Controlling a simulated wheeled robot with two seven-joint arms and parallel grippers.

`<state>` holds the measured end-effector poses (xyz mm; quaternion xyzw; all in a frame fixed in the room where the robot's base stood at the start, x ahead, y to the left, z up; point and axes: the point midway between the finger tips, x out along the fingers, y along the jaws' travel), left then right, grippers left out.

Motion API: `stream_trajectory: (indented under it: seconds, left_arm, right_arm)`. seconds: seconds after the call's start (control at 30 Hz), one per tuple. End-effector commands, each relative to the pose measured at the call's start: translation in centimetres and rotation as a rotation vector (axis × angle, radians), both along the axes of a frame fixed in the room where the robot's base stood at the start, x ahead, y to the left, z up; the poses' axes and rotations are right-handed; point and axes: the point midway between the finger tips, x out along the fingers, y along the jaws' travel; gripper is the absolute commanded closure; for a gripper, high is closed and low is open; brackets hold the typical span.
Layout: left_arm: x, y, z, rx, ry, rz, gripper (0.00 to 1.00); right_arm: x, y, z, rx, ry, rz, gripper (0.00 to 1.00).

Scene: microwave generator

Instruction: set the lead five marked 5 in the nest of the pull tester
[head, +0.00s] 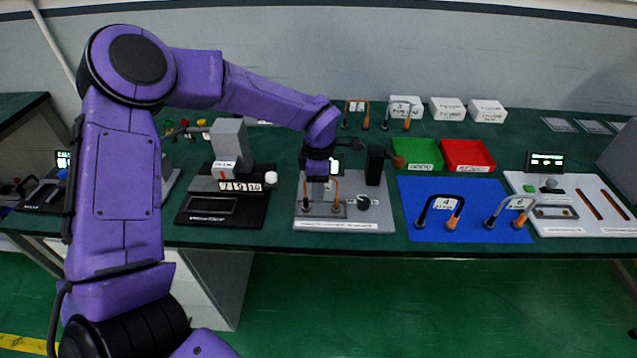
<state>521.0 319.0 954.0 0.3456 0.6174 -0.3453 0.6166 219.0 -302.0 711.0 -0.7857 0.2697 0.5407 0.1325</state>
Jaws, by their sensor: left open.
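The pull tester (372,219) is a grey base plate with a black post (375,167), a dark round knob and a small lit display. A lead (336,192) with orange-brown ends stands upright at the tester's nest (322,211). Its number is hidden, so I cannot read whether it is the 5. My left gripper (319,178) is open, pointing down right over this lead, and its fingers are around or just above the lead's top; I cannot tell which. My right gripper is not in view.
Leads marked 4 (454,221) and 6 (491,221) stand on a blue mat (470,235). Green (413,165) and red (465,167) bins lie behind it. More leads and white boxes (447,109) stand at the back. Other stations flank the tester left (252,218) and right (590,225).

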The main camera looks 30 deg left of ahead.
Motion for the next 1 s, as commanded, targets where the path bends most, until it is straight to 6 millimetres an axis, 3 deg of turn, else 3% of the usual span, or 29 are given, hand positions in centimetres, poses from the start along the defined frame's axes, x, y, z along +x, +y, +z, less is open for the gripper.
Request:
stream_trajectory:
  seconds: [0.17, 0.4, 0.6, 1.0]
  left_arm:
    - [0.1, 0.0, 2.1, 0.000, -0.005, 0.001, 0.60]
    - [0.1, 0.0, 8.3, 0.000, -0.005, 0.002, 0.60]
    - [0.1, 0.0, 11.7, 0.000, -0.002, 0.001, 0.60]
    - [0.0, 0.0, 12.4, 0.000, 0.000, 0.000, 0.60]
  right_arm:
    - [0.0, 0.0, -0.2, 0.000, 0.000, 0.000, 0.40]
    - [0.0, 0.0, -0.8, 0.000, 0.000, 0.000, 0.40]
    - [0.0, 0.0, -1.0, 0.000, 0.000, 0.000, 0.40]
    - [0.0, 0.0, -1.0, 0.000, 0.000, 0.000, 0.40]
